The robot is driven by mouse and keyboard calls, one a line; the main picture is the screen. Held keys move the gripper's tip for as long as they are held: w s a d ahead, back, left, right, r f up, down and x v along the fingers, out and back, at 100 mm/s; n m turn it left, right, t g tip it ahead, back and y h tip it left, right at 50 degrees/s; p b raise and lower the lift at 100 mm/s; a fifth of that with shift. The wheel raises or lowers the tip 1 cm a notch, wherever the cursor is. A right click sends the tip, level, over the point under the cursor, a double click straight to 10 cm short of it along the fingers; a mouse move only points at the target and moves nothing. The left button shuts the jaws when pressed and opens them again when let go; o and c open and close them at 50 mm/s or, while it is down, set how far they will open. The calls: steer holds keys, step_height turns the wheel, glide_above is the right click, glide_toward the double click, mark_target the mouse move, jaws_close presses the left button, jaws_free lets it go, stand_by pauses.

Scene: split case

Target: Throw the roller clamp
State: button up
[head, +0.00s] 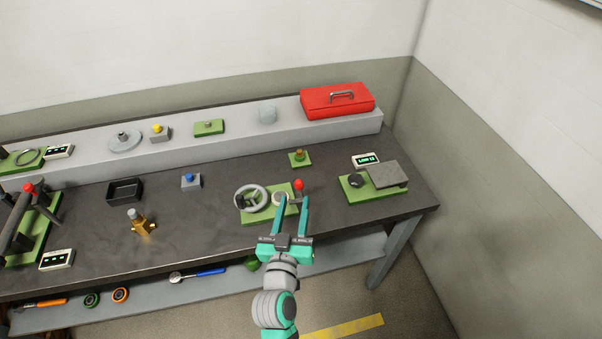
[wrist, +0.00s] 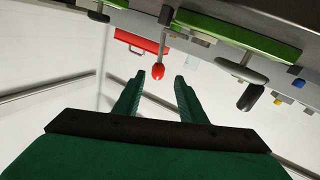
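I cannot tell for sure whether this is the roller clamp. My gripper (head: 293,199) is open over the plate's right end, its fingertips close to the knob. In the wrist view the red knob (wrist: 158,72) appears between the two open fingers (wrist: 160,82), touching neither. Its stem runs up to the bench, as this view is upside down. My fingers partly hide the plate's right end.
At the far left a green frame with a dark bar has another red knob (head: 29,188). To the right, a green base (head: 372,194) holds a grey plate. A red toolbox (head: 337,101) sits on the raised shelf. A black tray (head: 124,190) and brass fitting (head: 141,224) lie left.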

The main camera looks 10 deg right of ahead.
steer(key=shift+w+d+r, duration=0.3)
steer(key=shift+w, duration=0.2)
steer(key=x, duration=1)
steer(key=shift+d, duration=0.15)
jaws_close()
